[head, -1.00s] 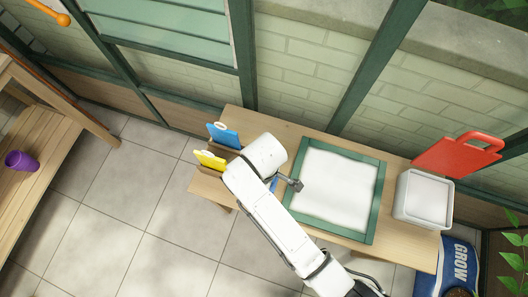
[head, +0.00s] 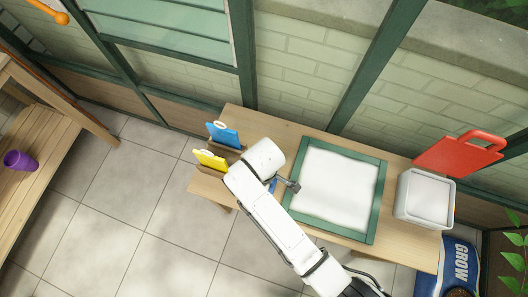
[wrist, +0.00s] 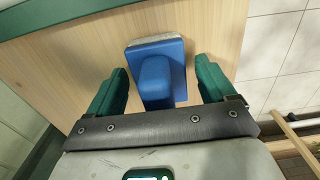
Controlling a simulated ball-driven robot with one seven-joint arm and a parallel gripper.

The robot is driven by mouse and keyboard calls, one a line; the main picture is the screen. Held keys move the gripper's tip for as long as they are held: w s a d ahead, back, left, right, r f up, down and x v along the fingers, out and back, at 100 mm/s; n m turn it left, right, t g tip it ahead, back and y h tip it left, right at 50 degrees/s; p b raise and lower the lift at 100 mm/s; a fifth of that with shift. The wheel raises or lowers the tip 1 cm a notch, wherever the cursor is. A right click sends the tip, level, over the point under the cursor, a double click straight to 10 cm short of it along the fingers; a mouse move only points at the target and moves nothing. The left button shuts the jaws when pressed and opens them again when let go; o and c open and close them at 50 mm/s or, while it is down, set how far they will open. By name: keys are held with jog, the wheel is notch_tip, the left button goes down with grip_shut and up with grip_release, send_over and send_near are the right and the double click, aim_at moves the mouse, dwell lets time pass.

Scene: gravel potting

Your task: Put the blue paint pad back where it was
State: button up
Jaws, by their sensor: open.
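The blue paint pad (wrist: 155,49) lies on the bare wood of the table, its raised blue handle toward me in the wrist view. In the head view only a small blue part of it (head: 272,185) shows beside my arm, left of the green-framed tray. My gripper (wrist: 160,66) is open, with one green finger on each side of the handle and a gap on both sides.
A green-framed tray (head: 375,193) with a white surface lies mid-table. A blue piece (head: 223,135) and a yellow piece (head: 209,160) stand upright in holders at the left end. A white bin (head: 400,208) and a red board (head: 455,156) are at the right.

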notch_tip(320, 180, up, 12)
jog(key=shift+r+p, duration=0.15)
jog(key=shift+p, duration=0.55)
jog(key=s+d+m, duration=0.4)
jog(key=d, duration=0.5)
jog(key=s+d+m, duration=0.5)
jog(key=d, duration=0.4)
jog(key=s+d+r+m+t, duration=0.1)
jog(key=s+d+m, duration=0.4)
jog(key=d, duration=0.4)
jog(key=shift+w, duration=0.1)
